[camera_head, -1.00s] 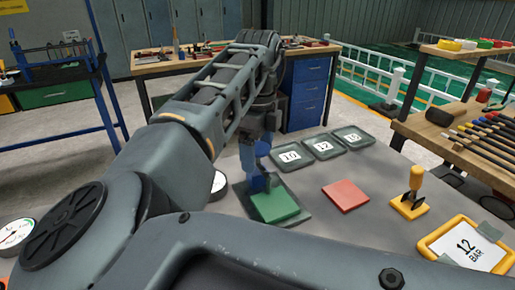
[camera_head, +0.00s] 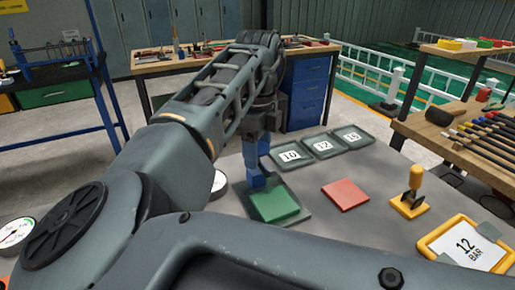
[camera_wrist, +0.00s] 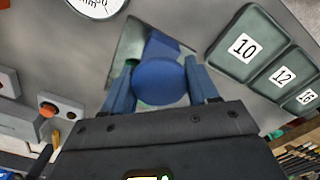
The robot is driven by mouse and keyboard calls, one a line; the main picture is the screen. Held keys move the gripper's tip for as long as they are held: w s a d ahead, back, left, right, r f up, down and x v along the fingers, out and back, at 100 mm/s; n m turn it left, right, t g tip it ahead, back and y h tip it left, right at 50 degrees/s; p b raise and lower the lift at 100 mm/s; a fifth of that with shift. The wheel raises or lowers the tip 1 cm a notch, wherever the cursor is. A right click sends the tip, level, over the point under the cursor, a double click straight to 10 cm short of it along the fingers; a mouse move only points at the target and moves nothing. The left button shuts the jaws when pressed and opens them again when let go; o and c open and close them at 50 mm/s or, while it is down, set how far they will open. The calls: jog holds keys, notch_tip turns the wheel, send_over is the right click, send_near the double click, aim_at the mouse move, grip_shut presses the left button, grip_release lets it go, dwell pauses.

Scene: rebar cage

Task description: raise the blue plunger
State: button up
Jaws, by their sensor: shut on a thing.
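The blue plunger (camera_head: 257,181) stands at the back left corner of a green block (camera_head: 274,206) on a dark base plate (camera_head: 299,218). In the wrist view its round blue top (camera_wrist: 159,80) sits between my two blue fingers, with a blue part behind it. My gripper (camera_head: 256,166) reaches down from above and is shut on the plunger; it also shows in the wrist view (camera_wrist: 160,88). The plunger's lower end is partly hidden, so I cannot tell how far it is raised.
A red plate (camera_head: 345,194), a yellow-handled tool (camera_head: 414,186) and a framed "12 BAR" sign (camera_head: 468,245) are right. A dial gauge (camera_head: 15,235) is left. Bare tabletop lies between them.

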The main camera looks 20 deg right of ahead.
jog(key=shift+c, duration=0.7)
jog(key=shift+r+p, duration=1)
jog(key=shift+r, duration=0.2)
jog(key=o, duration=1.2)
jog(key=shift+r, duration=0.1)
jog(key=shift+c, duration=0.2)
jog(key=o, duration=0.3)
jog(key=shift+o, duration=0.2)
notch_tip(320, 180, up, 8)
jog(key=shift+f+b, duration=0.2)
jog(key=shift+b, duration=0.15)
